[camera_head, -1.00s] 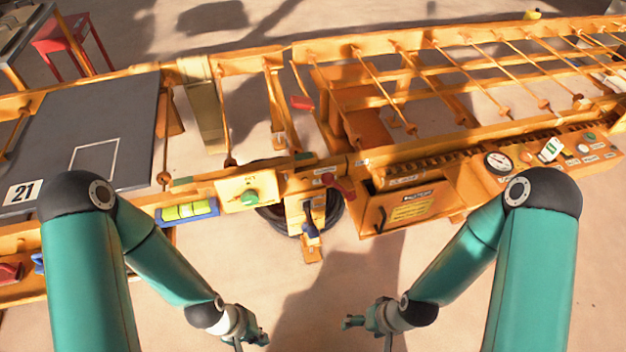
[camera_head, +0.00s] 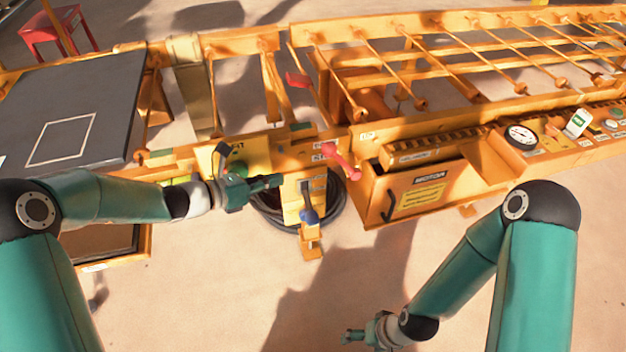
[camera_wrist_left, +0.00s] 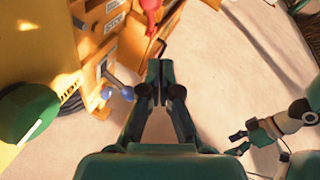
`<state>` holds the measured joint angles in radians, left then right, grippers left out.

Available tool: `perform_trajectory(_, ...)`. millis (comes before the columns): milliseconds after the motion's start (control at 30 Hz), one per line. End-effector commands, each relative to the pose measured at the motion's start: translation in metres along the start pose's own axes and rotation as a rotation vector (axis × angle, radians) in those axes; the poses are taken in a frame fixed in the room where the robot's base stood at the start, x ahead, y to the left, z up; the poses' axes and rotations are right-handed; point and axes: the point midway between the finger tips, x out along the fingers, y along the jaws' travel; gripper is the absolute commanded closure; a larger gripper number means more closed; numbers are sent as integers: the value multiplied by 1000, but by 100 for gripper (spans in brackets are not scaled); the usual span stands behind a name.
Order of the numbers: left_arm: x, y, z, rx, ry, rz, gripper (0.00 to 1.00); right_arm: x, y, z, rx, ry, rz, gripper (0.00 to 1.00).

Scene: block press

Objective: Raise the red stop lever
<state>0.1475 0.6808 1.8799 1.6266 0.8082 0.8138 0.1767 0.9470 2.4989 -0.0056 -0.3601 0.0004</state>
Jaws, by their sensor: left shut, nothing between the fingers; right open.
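The red stop lever (camera_head: 343,163) is on the orange machine's front, just left of the motor box; its handle slants out and down to the right. A red handle (camera_wrist_left: 150,5) also shows at the top edge of the left wrist view, cut off. My left gripper (camera_head: 279,181) is shut and empty, in front of the panel, left of the red lever and apart from it. Its closed fingers show in the left wrist view (camera_wrist_left: 160,82). My right gripper (camera_head: 350,336) is open and low at the front, away from the machine.
A blue-handled lever (camera_head: 309,216) stands below the red one, close to my left fingers. A green knob (camera_head: 238,168) is partly behind my left gripper. The motor box (camera_head: 417,195) is at right. Open floor lies in front.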

Motion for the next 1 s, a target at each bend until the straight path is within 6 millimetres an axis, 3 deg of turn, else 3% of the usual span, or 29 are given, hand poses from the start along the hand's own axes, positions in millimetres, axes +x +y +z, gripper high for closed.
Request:
perform_trajectory(33,4,12,-8,15,-21,18,100,22,8,0,0,0,0,20)
perform_trajectory(233,5,20,-14,48,-38,29,100,46,16,0,0,0,0,20)
perform_trajectory(767,6,21,-17,51,-37,30,100,49,18,-1,0,1,0,20)
perform_trajectory(1000,24,21,-18,51,-36,28,100,52,19,0,0,1,0,20)
